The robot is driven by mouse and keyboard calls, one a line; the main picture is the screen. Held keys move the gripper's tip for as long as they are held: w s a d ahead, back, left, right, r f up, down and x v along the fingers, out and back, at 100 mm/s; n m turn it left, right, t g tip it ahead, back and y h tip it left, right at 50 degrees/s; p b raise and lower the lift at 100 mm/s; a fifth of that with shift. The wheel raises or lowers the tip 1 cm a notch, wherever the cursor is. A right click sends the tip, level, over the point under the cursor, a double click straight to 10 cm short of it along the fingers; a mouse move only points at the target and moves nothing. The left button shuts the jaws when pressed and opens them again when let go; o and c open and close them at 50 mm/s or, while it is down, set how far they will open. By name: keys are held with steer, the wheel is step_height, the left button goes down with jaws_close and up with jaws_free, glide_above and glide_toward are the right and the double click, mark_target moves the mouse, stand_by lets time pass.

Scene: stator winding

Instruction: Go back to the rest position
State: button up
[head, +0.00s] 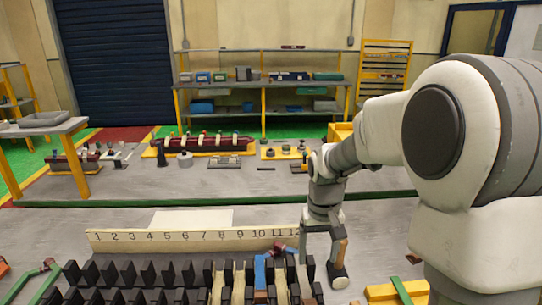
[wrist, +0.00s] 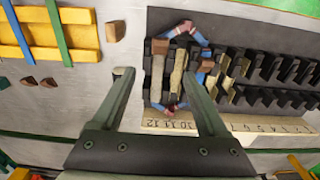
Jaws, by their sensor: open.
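My gripper (head: 322,262) is open and points down beside the right end of the stator. In the wrist view my gripper (wrist: 156,75) has its two fingers spread, with nothing held between them. The stator is a row of black teeth (head: 130,275), also seen in the wrist view (wrist: 275,65). A blue coil (head: 261,275) with dark reddish wrapped ends sits in slots near the high-numbered end; its end loop also shows in the wrist view (wrist: 200,37). Cream liners (wrist: 157,78) stand in slots near it. My arm hides part of the right side in the head view.
A number strip (head: 190,240) runs along the stator. Yellow blocks (wrist: 68,38) with blue and green bars lie beside it, with small brown pieces (wrist: 115,31) nearby. A far bench (head: 220,180) carries other parts; shelves (head: 262,82) stand behind. The air above the stator's left is clear.

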steer(key=s+r+t, duration=0.2)
steer(key=s+r, duration=0.3)
steer(key=s, duration=0.4)
steer(key=s+r+t+b, duration=0.1)
steer(key=s+r+t, duration=0.2)
steer(key=s+r, duration=0.3)
steer(key=s, duration=0.4)
steer(key=shift+s, duration=0.25)
steer(key=shift+w+r, duration=0.1)
steer(key=shift+w, duration=0.05)
